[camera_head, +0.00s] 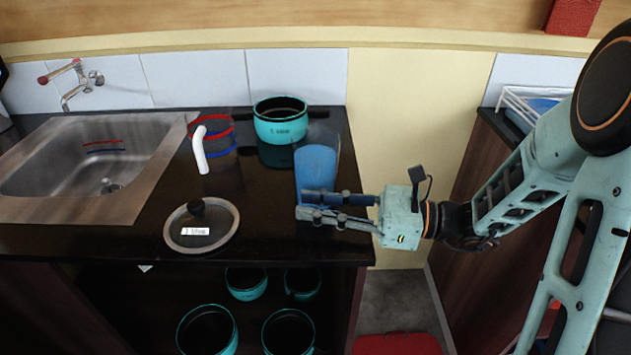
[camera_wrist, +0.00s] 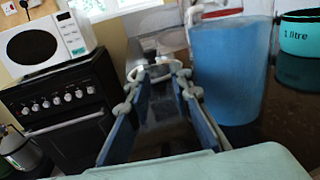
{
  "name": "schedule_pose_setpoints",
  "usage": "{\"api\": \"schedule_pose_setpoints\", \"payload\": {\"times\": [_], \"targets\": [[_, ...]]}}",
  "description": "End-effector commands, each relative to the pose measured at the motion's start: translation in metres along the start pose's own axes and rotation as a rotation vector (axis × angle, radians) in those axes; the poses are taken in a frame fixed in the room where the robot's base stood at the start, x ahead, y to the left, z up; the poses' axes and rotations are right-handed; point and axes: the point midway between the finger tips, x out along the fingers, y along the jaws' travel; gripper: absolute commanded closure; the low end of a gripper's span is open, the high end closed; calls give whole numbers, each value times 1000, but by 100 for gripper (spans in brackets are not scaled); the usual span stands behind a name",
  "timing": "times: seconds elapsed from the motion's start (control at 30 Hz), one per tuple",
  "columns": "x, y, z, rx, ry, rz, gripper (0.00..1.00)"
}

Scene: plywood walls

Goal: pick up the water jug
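A clear jug filled with blue (camera_head: 316,170) stands on the dark counter near its right end. It is large in the wrist view (camera_wrist: 230,75), just right of my right-hand finger. My gripper (camera_head: 302,204) reaches in from the right, its fingers level and in front of the jug's lower part. The fingers are apart with nothing between them, as the wrist view of my gripper (camera_wrist: 160,80) shows. The jug is beside the fingers, not between them; I cannot tell if they touch. The near finger hides part of the jug's base.
A clear vessel with red and blue bands and a white handle (camera_head: 201,150) stands left of the jug. A teal pot (camera_head: 281,127) is behind, a glass lid (camera_head: 181,240) front left. A sink (camera_head: 85,160) lies left. Several teal pots sit below.

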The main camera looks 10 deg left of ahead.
Motion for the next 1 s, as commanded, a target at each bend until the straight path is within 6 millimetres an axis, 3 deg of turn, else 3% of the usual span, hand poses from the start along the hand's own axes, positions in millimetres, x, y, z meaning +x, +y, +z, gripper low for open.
{"api": "schedule_pose_setpoints", "payload": {"times": [0.17, 1.0], "targets": [[0, 0, 0, 0, 0, 0, 100], [-1, -1, 5, -3, -3, 1, 100]]}}
